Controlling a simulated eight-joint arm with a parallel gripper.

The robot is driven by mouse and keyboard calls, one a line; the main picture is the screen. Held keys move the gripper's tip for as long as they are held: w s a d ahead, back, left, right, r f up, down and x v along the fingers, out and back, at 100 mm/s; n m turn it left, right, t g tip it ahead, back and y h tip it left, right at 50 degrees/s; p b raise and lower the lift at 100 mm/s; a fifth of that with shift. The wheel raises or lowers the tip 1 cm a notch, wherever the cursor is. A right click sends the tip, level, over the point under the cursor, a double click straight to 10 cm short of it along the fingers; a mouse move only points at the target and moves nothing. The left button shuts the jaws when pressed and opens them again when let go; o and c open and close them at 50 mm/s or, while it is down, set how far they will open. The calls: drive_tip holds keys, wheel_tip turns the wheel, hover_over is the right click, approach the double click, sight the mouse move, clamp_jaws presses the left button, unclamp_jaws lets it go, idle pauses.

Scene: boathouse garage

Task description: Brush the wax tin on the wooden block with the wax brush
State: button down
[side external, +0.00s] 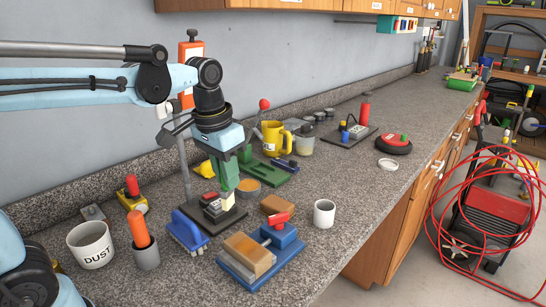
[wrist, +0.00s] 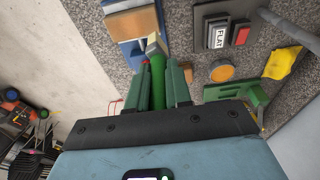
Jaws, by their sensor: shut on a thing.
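My gripper (side external: 229,178) is shut on the green-handled wax brush (wrist: 158,68). In the wrist view the handle runs between the two green fingers, with the pale brush head beyond the tips. In the side view the brush points down, near a dark board with switches. A round tin with an orange top (side external: 262,174), likely the wax tin, is behind and right of the brush; it also shows in the wrist view (wrist: 222,72). The brush looks apart from it. One wooden block (side external: 278,205) lies on the counter. Another wooden block (side external: 247,254) is on a blue fixture.
The dark board (side external: 231,217) and a blue brush-like tool (side external: 186,230) are close to my gripper. A white cup (side external: 324,213), a DUST pot (side external: 91,243), a yellow mug (side external: 273,138) and a green fixture (side external: 277,179) stand around. The counter's right front is clear.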

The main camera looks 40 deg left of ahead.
sight(229, 204)
drive_tip(key=shift+f, duration=0.15)
drive_tip(key=shift+f, duration=3.15)
drive_tip(key=shift+d+f, duration=0.4)
drive_tip(key=shift+f, duration=0.1)
drive_tip(key=shift+d+f, duration=0.2)
drive_tip(key=shift+d, duration=4.3)
drive_tip(key=shift+a, duration=4.85)
drive_tip(key=shift+a+r, duration=0.1)
drive_tip(key=shift+r, duration=3.95)
